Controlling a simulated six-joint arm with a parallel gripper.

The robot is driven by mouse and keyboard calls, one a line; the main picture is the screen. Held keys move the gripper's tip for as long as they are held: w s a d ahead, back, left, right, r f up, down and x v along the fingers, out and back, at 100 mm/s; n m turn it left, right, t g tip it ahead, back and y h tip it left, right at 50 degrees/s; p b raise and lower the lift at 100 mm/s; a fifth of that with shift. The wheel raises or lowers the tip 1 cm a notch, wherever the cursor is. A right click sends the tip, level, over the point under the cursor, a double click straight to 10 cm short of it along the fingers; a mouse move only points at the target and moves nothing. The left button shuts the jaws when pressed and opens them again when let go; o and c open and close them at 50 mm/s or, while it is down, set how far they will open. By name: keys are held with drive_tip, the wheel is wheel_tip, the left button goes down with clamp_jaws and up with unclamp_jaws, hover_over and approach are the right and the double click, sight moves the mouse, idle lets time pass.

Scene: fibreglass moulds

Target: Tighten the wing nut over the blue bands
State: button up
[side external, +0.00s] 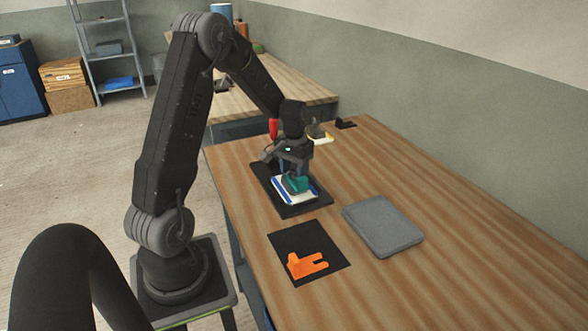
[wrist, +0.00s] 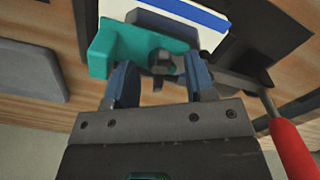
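A white mould with blue bands (side external: 281,190) lies on a dark mat beneath my gripper; its white and blue edge (wrist: 190,12) also shows in the wrist view. A teal block (side external: 296,184) sits on it and fills the upper left of the wrist view (wrist: 108,48). A small dark grey part, which looks like the wing nut (wrist: 163,63), stands at the teal block. My gripper (wrist: 160,72) points down at it with its two blue fingers apart, one on each side. A gap shows by the left finger; contact on the right is unclear. The side view hides the nut.
A red handle (wrist: 290,148) on a grey bar stands close to my gripper. A grey tray (side external: 383,226) lies to the right. An orange forked piece (side external: 306,264) lies on a black mat (side external: 328,244) nearer the camera. The table's right side is clear.

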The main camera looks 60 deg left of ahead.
sight(294, 171)
wheel_tip(294, 171, up, 14)
idle(0.7)
drive_tip(key=shift+f, duration=0.1)
drive_tip(key=s+d+r+m+t, duration=0.1)
drive_tip(key=s+d+m+t, duration=0.1)
drive_tip(key=s+d, duration=0.3)
drive_tip(key=s+d+r+m+t, duration=0.1)
drive_tip(key=s+d, duration=0.3)
drive_tip(key=d, duration=0.9)
drive_tip(key=s+d+r+m+t, duration=0.2)
drive_tip(key=s+d, duration=0.3)
drive_tip(key=d, duration=0.3)
drive_tip(key=shift+s+d+r+m+t, duration=0.3)
drive_tip(key=shift+s+d+r+m, duration=0.1)
drive_tip(key=shift+r+m, duration=0.15)
drive_tip(key=shift+w, duration=0.1)
